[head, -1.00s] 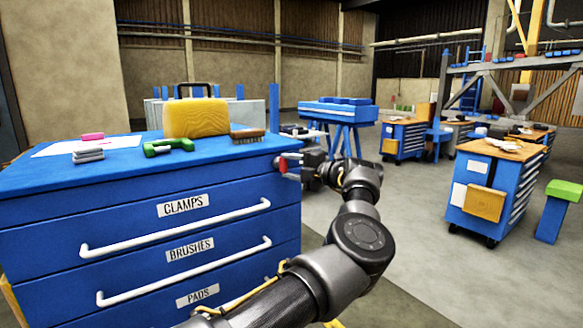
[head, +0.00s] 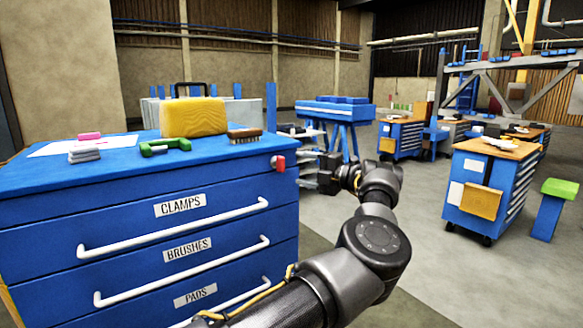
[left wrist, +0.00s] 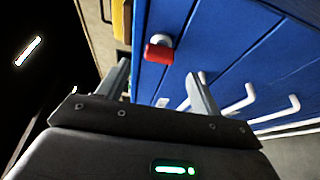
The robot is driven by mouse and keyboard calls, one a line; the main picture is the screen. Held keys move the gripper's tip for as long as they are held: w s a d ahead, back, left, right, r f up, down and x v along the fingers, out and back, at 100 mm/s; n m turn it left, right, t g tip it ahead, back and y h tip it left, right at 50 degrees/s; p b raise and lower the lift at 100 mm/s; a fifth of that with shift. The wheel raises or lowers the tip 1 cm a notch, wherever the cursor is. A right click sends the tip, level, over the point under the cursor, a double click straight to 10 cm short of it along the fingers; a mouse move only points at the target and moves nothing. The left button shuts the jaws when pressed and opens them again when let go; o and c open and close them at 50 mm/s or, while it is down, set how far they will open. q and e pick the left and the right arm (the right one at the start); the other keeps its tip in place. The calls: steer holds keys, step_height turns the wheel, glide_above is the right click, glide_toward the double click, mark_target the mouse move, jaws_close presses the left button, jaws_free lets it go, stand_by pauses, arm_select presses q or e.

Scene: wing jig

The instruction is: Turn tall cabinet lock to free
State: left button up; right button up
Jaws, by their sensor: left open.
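The tall blue cabinet (head: 110,250) has a small red lock knob on a pale mount (head: 280,163) at the top right of its drawer front. In the left wrist view the red knob (left wrist: 158,53) shows ahead, between the lines of the two fingers, against the blue front. My left gripper (head: 327,175) is to the right of the knob and apart from it. Its fingers also show in the left wrist view (left wrist: 162,72), spread with nothing held. My right gripper is not in view.
A yellow case (head: 194,117), a brush (head: 245,135) and a green clamp (head: 166,146) lie on the cabinet top. White drawer handles (head: 175,229) stick out from the front. A wood-topped cart (head: 495,185) stands at the right, with open floor before it.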

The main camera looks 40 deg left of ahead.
arm_select(q)
steer(key=shift+w+d, duration=0.15)
steer(key=shift+d, duration=1.1)
steer(key=shift+w+d, duration=0.1)
steer(key=shift+d, duration=1.1)
